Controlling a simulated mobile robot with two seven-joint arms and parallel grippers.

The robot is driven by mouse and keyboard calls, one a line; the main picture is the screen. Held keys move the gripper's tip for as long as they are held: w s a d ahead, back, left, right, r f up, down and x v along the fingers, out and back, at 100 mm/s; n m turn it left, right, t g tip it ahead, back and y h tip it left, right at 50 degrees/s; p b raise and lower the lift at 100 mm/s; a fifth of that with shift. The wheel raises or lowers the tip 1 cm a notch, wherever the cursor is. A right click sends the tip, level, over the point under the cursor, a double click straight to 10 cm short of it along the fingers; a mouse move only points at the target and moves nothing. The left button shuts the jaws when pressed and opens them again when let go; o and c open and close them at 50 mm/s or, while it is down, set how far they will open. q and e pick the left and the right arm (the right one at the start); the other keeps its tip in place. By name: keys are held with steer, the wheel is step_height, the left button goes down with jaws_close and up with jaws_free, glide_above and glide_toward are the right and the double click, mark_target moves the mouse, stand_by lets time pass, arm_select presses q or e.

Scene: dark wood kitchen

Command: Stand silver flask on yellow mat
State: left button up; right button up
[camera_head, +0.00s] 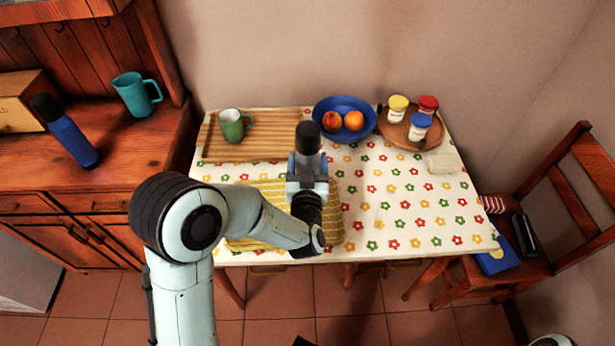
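The silver flask (307,160), with a dark cap, is upright between the fingers of my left gripper (307,177), which is shut on it. The flask appears over the far part of the yellow mat (333,228). The gripper hides its base, so I cannot tell whether it touches the mat. The patterned yellow mat lies on the flowered tablecloth, and my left arm covers much of it.
A wooden board (275,123) with a green mug (231,125), a blue fruit bowl (326,108) and a round tray (384,127) with jars stand along the back. The table's right front is clear.

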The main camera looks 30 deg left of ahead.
arm_select(q)
steer(key=shift+f+b, duration=0.35)
steer(key=shift+f, duration=2)
arm_select(e)
steer(key=shift+w+f, duration=0.1)
steer(key=shift+f, duration=0.2)
arm_select(q)
steer(key=shift+f, duration=0.2)
steer(key=o, duration=1.4)
arm_select(e)
steer(key=shift+f, duration=0.15)
arm_select(q)
steer(key=shift+o, duration=0.2)
